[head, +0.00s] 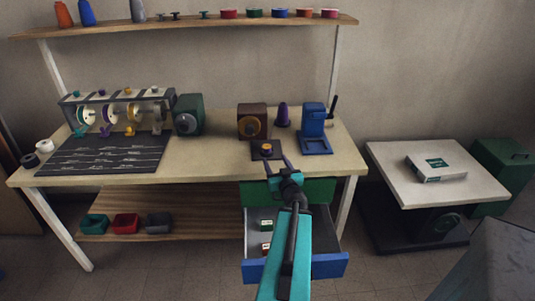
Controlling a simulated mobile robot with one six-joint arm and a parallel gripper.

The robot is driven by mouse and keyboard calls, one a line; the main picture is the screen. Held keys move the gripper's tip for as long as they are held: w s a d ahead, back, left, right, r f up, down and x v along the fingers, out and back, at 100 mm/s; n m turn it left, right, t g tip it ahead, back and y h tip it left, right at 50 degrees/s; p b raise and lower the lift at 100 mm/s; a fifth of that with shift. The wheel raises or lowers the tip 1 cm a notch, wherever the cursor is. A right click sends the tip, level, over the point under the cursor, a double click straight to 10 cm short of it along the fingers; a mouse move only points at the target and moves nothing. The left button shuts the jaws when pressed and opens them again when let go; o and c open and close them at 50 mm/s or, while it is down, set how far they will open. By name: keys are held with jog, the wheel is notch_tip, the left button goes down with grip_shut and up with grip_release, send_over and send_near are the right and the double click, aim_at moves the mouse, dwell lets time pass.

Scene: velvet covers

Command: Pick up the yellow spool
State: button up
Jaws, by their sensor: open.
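A small spool-like piece with a yellow-orange top and a darker, purplish lower part (266,148) stands on a dark square pad (257,155) near the front edge of the workbench. It looks like the yellow spool, but it is small in the picture. My gripper (274,162) is open, with its two fingers pointing away from me toward the pad. The fingertips are just in front of the piece, and nothing shows between them. I cannot tell how high they are above the pad.
A brown box (252,118) with a yellow-orange disc stands behind the pad. A blue stand (314,128) and a purple cone (282,115) are close by. A rack of reels (119,110) and a green machine (189,114) stand left. Below my arm, a blue-fronted drawer (326,265) is open.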

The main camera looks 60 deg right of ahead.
aim_at(268, 149)
jog(key=shift+w+d+f+b, duration=0.15)
jog(key=shift+w+d+b, duration=0.35)
jog(key=shift+b, duration=1.1)
jog(key=shift+w+d, duration=0.15)
jog(key=shift+x, duration=2.65)
jog(key=shift+w+d, duration=0.1)
jog(key=shift+p+x, duration=0.4)
jog(key=shift+x, duration=2.05)
jog(key=shift+w, duration=0.1)
jog(key=c, duration=1.1)
